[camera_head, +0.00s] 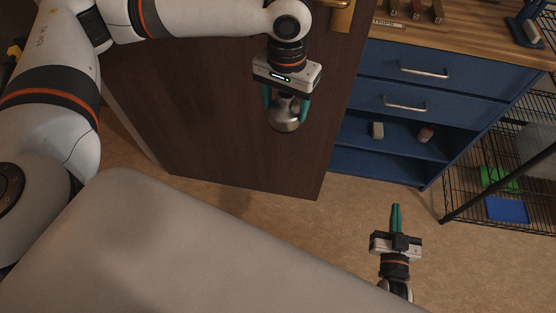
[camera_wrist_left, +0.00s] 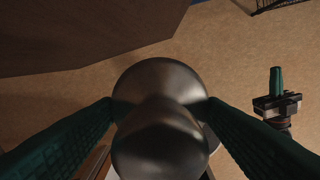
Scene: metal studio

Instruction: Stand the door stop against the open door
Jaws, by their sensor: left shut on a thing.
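The door stop (camera_head: 285,122) is a rounded, shiny metal piece. My left gripper (camera_head: 286,108) is shut on it, with one green finger on each side, and holds it in front of the door (camera_head: 230,150). In the left wrist view the door stop (camera_wrist_left: 160,130) sits between both fingers, with floor beyond it. The dark brown door stands open, its lower edge above the floor. I cannot tell the exact gap between door stop and door. My right gripper (camera_head: 396,212) is low at the right, empty, its green fingers together.
A blue cabinet (camera_head: 390,72) with drawers and open shelves stands right of the door. A black wire rack (camera_head: 470,190) is further right.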

